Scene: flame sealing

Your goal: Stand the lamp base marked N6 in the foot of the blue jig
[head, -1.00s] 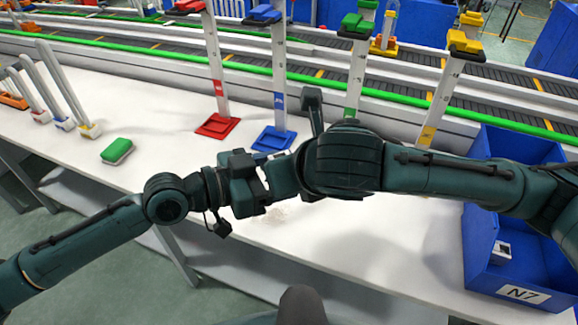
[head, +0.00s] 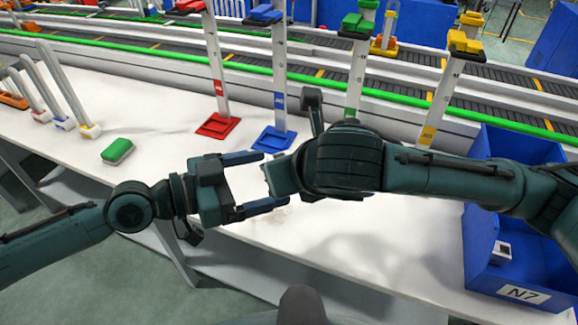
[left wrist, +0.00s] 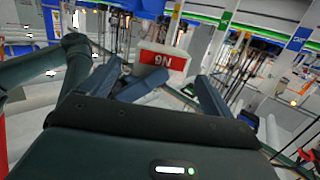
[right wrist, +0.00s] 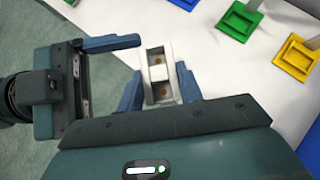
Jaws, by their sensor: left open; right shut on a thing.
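The lamp base marked N6 (left wrist: 162,60) shows its red and white label face, upside down, in the left wrist view. In the right wrist view the lamp base (right wrist: 158,76) is a pale block with two sockets, between the fingers of my right gripper (right wrist: 160,72), which is shut on it. In the head view my right wrist mostly hides it. My left gripper (head: 262,182) is open, its fingers pointing at the right gripper with the base between or just beyond their tips. The blue jig's foot (head: 273,138) is a flat blue tray below its upright (head: 279,90), apparently empty.
Red (head: 217,125), green (head: 353,85) and yellow (head: 427,135) jigs stand along the table's back. A green-topped block (head: 117,151) lies at left near bent tubes (head: 70,90). A blue bin marked N7 (head: 522,294) is at right. The table's middle is largely clear.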

